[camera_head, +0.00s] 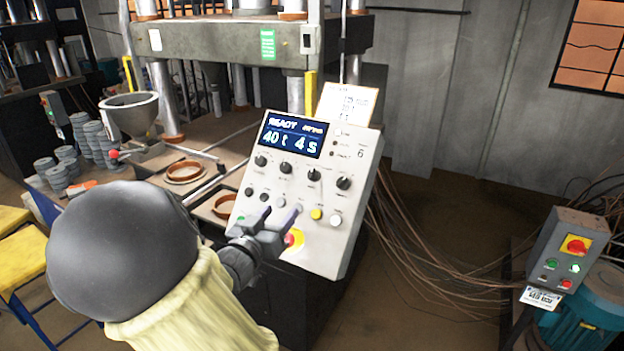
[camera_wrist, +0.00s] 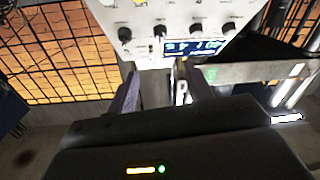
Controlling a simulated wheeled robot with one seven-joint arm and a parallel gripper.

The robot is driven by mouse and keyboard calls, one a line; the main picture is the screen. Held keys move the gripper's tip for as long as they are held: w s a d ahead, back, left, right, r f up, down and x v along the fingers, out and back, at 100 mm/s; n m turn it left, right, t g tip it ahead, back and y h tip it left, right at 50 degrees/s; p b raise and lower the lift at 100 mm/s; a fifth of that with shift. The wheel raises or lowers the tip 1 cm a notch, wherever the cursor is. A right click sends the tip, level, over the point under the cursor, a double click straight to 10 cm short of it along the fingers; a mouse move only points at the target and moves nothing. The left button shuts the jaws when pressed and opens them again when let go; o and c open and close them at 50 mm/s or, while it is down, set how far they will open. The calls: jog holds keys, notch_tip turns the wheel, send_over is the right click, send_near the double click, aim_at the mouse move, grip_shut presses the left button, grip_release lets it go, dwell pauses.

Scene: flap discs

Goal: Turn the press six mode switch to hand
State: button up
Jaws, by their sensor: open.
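The press six control panel (camera_head: 310,190) is a tilted pale box marked 6, with a lit display (camera_head: 292,136) reading READY, 40 t and 4 s. Below the display is a row of black rotary knobs (camera_head: 313,174). The wrist view shows such knobs (camera_wrist: 195,29) upside down above the display (camera_wrist: 190,46). Labels are too small to read, so I cannot tell which is the mode switch or its setting. My gripper (camera_head: 279,213) is open and empty in front of the panel's lower half. Its two fingers also show in the wrist view (camera_wrist: 159,74), pointing toward the panel.
A red emergency stop (camera_head: 292,240) on yellow sits close behind my gripper, partly hidden. Yellow (camera_head: 316,214) and white (camera_head: 336,220) buttons are to its right. A paper sheet (camera_head: 346,103) stands behind the panel. A grey switch box (camera_head: 565,252) and loose cables are at right.

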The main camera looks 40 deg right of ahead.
aim_at(309, 177)
jog(key=p+x, duration=0.3)
jog(key=x, duration=1.4)
jog(key=shift+w, duration=0.2)
jog(key=shift+c, duration=0.2)
jog(key=c, duration=0.9)
